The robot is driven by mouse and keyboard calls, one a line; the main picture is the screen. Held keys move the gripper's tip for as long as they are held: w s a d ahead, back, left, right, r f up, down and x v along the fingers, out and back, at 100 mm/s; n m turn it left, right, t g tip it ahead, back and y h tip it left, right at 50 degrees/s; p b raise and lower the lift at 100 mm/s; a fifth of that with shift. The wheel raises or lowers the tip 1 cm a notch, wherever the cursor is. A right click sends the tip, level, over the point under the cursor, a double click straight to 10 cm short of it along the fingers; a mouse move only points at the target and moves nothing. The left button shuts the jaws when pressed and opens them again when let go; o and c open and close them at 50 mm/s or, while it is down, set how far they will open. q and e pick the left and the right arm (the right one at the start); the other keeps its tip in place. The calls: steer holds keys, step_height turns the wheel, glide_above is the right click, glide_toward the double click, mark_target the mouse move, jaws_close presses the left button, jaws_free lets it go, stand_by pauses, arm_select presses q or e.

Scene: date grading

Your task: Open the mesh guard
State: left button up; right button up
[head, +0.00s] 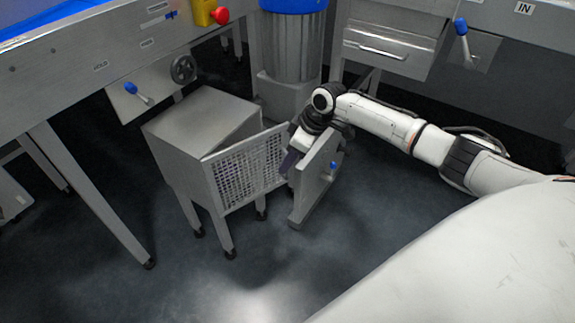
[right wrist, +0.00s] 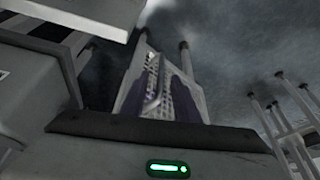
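The mesh guard (head: 240,172) is a grey framed panel of wire mesh on the front of a low metal cabinet (head: 205,115). It stands at an angle, with its left edge at the cabinet's front corner and its right edge swung out, leaving a wedge-shaped gap at the top. My right gripper (head: 290,161) is at the guard's right edge, pointing down. I cannot tell whether its fingers grip the edge or only touch it. In the right wrist view, a mesh strip (right wrist: 152,85) shows steeply foreshortened beyond my gripper's housing. My left gripper is not in view.
A grey upright panel (head: 314,184) with a blue knob stands just right of the guard, close to my right gripper. A steel cylinder (head: 293,48) stands behind. A metal table leg (head: 90,195) slants down at left. The floor in front is clear.

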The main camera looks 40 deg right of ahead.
steer(key=shift+w+a+f, duration=0.1)
steer(key=shift+w+f, duration=0.1)
steer(key=shift+f, duration=0.3)
jaws_close()
